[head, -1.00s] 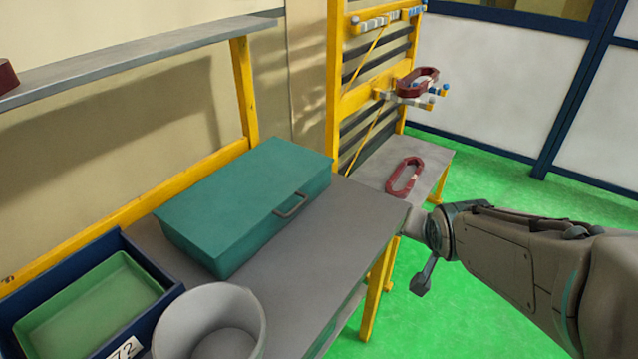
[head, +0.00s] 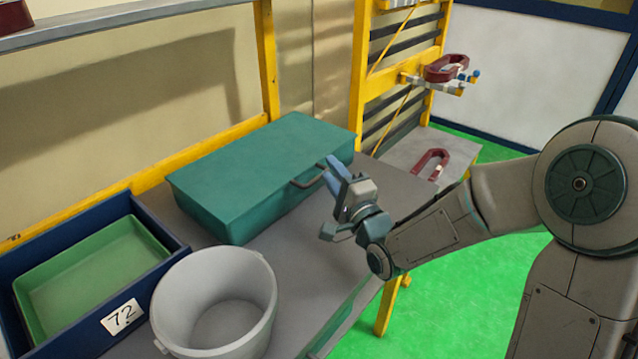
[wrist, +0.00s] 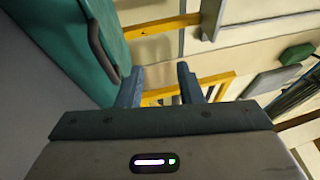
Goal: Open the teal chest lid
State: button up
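The teal chest (head: 262,170) sits on the grey workbench with its lid closed, in the head view. Its dark handle (head: 308,179) sticks out from the front side. My gripper (head: 335,168) is just right of the handle, with its blue fingers pointing up toward the chest. In the wrist view, the two fingers (wrist: 158,82) stand apart with nothing between them. The handle (wrist: 102,50) is left of the left finger there, outside the gap, on the teal chest (wrist: 72,32). I cannot tell whether the left finger touches the handle.
A grey bucket (head: 214,335) and a blue bin (head: 165,238) with a green tray (head: 92,275) stand left and in front of the chest. Bare bench top (head: 300,255) lies in front of the chest.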

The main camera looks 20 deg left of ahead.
jog(key=b, duration=0.1)
send_near(318, 177)
jog(key=shift+w+a+f, duration=0.2)
jog(key=shift+w+a, duration=0.2)
jog(key=shift+a, duration=0.1)
jog(key=shift+w+a+f, duration=0.25)
jog(key=shift+w+a, duration=0.15)
jog(key=shift+a, duration=0.1)
jog(key=x, duration=0.4)
jog(key=p+x, duration=0.1)
jog(key=x, duration=0.1)
jog(key=shift+r, duration=0.35)
jog(key=shift+w+a+r, duration=0.1)
jog(key=shift+w+a, duration=0.35)
jog(key=shift+w, duration=0.15)
jog(key=shift+c, duration=0.3)
